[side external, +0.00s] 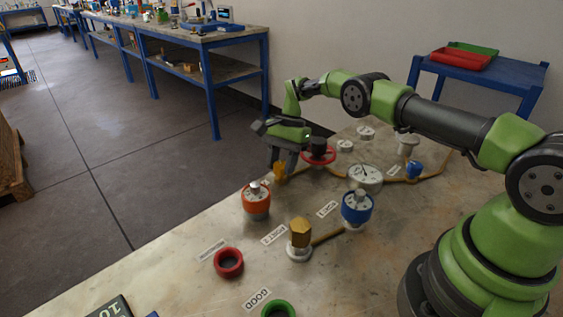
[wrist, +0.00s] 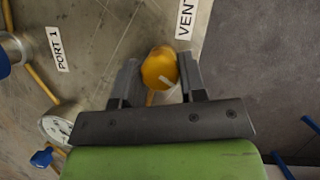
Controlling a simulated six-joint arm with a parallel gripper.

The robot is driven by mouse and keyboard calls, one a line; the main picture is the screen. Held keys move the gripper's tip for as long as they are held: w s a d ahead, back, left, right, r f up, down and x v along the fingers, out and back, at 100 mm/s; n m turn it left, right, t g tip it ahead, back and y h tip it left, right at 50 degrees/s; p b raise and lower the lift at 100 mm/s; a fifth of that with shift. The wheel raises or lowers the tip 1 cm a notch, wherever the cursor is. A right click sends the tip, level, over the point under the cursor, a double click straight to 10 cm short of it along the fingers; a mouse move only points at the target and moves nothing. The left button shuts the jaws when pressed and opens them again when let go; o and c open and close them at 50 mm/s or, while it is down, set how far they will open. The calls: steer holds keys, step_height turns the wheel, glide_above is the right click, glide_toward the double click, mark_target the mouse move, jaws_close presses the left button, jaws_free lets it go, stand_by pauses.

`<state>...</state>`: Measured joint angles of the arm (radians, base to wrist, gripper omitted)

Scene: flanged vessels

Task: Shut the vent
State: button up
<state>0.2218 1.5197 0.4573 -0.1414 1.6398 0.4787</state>
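The vent valve has a yellow-orange knob (wrist: 158,67) with a pale pointer line, beside a white label reading VENT (wrist: 186,18) in the wrist view. The pointer lies diagonally across the knob. My gripper (wrist: 159,72) has one finger on each side of the knob, with slim gaps seeming to show; contact is not clear. In the side view, my gripper (side external: 282,165) points down at the far end of the bench, and the yellow knob (side external: 280,173) shows just below the fingertips. The VENT label cannot be made out there.
A red handwheel (side external: 318,156) stands close to my gripper. A dial gauge (side external: 365,176), an orange-topped vessel (side external: 256,200), a blue-topped vessel (side external: 356,208) and a brass hex cap (side external: 300,233) stand nearby. Red (side external: 228,263) and green (side external: 278,309) rings lie nearer the front.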

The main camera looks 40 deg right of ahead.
steer(key=o, duration=0.4)
steer(key=r, duration=0.6)
steer(key=d+r, duration=0.1)
steer(key=r, duration=0.2)
steer(key=shift+w+d+r, duration=0.1)
steer(key=shift+w+r, duration=0.05)
steer(key=shift+r, duration=0.25)
